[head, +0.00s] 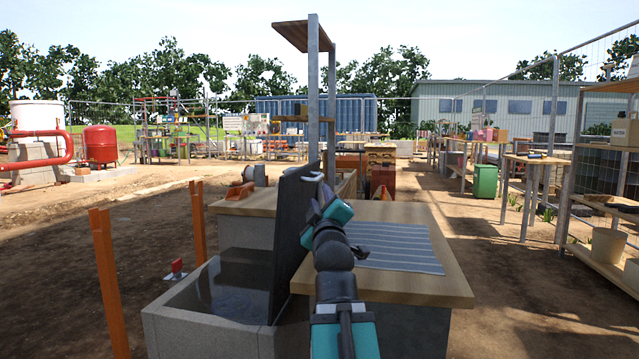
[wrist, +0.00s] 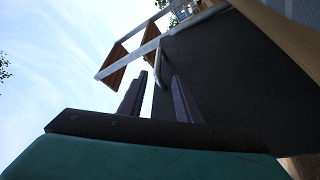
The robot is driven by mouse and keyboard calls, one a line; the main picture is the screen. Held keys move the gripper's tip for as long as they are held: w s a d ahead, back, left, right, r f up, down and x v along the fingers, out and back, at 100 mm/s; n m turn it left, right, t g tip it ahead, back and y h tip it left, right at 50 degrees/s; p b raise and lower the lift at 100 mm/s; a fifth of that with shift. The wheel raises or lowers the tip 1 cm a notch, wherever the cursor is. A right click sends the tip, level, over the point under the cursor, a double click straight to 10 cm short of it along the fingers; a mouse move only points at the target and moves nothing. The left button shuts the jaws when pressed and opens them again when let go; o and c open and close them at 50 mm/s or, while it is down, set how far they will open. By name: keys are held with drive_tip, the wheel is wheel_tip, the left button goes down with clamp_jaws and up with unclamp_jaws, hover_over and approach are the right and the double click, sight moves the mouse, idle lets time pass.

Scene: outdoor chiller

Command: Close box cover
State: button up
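A grey stone-like box (head: 205,325) stands at the lower left in the head view, open at the top with a dark, shiny interior. Its dark cover (head: 288,225) stands raised, nearly upright, along the box's right side. A small pale handle (head: 313,177) shows at the cover's upper edge. My gripper (head: 322,190) is close to that edge, on the right; the head view does not show clearly whether it touches. In the wrist view the two dark fingers (wrist: 160,76) are apart, with the cover (wrist: 230,80) behind and right of them. A pale bar (wrist: 160,65) shows between the fingertips.
A wooden table (head: 420,290) with a striped mat (head: 395,248) stands right of the box, under my arm. A post with a shelf (head: 313,100) rises behind the cover. Orange posts (head: 108,280) stand left of the box. Bare ground lies farther left.

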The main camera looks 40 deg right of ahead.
sight(319, 180)
drive_tip(key=shift+s+d, duration=0.15)
drive_tip(key=shift+d, duration=0.05)
drive_tip(key=shift+d+r+p, duration=0.2)
drive_tip(key=shift+p, duration=0.45)
drive_tip(key=shift+w, duration=0.25)
drive_tip(key=p+x, duration=0.4)
drive_tip(key=p, duration=0.4)
drive_tip(key=shift+w+d+r, duration=0.15)
drive_tip(key=shift+w+d, duration=0.05)
drive_tip(key=shift+d, duration=0.05)
drive_tip(key=shift+w+d+p, duration=0.1)
drive_tip(key=shift+d+p, duration=0.1)
drive_tip(key=shift+p, duration=0.55)
drive_tip(key=p, duration=0.2)
drive_tip(key=shift+w+d+g+h+p, duration=0.15)
drive_tip(key=shift+d+g+h+p, duration=0.15)
drive_tip(key=shift+d+p, duration=0.1)
drive_tip(key=p, duration=0.3)
drive_tip(key=d+p, duration=0.1)
drive_tip(key=p, duration=0.2)
drive_tip(key=shift+w+r+m, duration=0.2)
drive_tip(key=shift+w+m, duration=0.1)
drive_tip(key=w+p, duration=0.1)
drive_tip(key=p, duration=0.6)
drive_tip(key=shift+a+r, duration=0.1)
drive_tip(key=shift+a, duration=0.05)
